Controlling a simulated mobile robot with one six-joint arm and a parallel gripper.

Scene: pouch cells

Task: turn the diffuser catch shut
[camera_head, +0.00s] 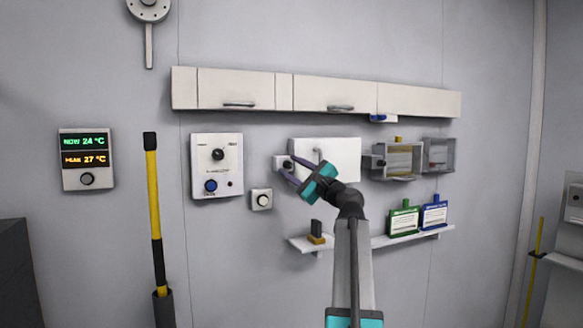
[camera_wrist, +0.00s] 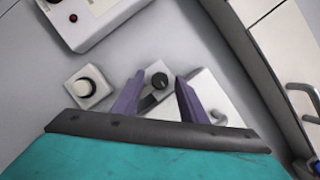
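The diffuser catch, a dark knob with a short lever on a small pale block (camera_head: 280,162), sits at the left edge of a white panel (camera_head: 340,158) on the wall. In the wrist view the catch (camera_wrist: 158,81) shows between my fingertips, its dark lever slanting down-left toward the gripper. My gripper (camera_head: 291,166) is open, with a purple finger on either side of the catch; it also shows in the wrist view (camera_wrist: 160,80). I cannot tell whether either finger touches the lever. The white panel (camera_wrist: 205,92) has a small pale handle and is partly hidden by the right finger.
A square button box (camera_head: 261,200) and a control box (camera_head: 216,165) are left of the catch. White cabinets (camera_head: 235,89) run above. A shelf (camera_head: 412,238) below holds green and blue pouches. Clear bins (camera_head: 438,155) hang at right. A yellow-black pole (camera_head: 154,200) stands left.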

